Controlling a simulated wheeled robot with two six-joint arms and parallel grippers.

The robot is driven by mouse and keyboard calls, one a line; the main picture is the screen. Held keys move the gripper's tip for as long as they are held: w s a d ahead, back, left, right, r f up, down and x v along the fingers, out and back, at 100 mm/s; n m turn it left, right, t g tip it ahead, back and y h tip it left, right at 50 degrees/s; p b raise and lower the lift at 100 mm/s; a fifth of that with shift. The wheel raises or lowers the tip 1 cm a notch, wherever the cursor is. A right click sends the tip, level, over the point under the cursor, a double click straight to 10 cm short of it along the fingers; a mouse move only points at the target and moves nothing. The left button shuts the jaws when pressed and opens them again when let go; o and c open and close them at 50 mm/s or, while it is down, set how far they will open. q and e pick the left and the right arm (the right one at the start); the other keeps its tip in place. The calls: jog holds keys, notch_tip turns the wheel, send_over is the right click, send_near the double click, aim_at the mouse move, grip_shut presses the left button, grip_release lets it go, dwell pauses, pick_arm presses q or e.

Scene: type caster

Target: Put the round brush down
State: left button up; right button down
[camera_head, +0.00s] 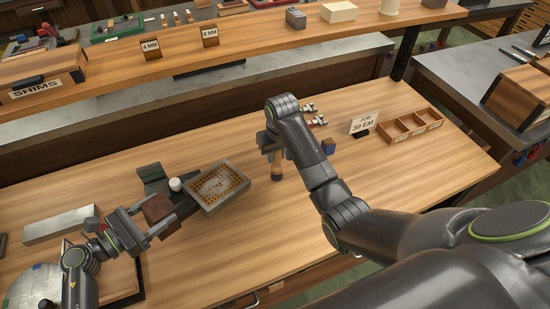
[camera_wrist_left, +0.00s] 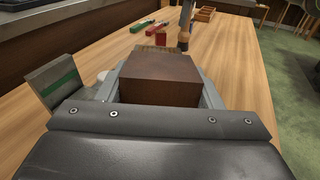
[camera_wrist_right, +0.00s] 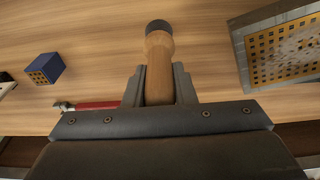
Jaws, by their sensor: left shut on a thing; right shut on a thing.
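The round brush (camera_wrist_right: 159,68) has a wooden handle and a dark round end. My right gripper (camera_wrist_right: 159,88) is shut on its handle. In the head view the brush (camera_head: 276,165) hangs upright below my right gripper (camera_head: 272,142), its dark end near the tabletop; I cannot tell whether it touches. My left gripper (camera_head: 143,222) is shut on a brown block (camera_head: 158,208), which also fills the middle of the left wrist view (camera_wrist_left: 160,78). The block is beside a grey tray with a perforated brass-coloured plate (camera_head: 217,186).
A small blue block (camera_head: 328,146) and a sign reading 30 EM (camera_head: 362,123) stand right of the brush. A wooden compartment tray (camera_head: 411,125) is further right. A green-marked metal piece (camera_head: 153,178) and a white round item (camera_head: 175,184) lie left. The front middle table is clear.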

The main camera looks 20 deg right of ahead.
jog(key=shift+f, duration=1)
jog(key=shift+f, duration=0.1)
jog(key=c, duration=1.2)
grip_release()
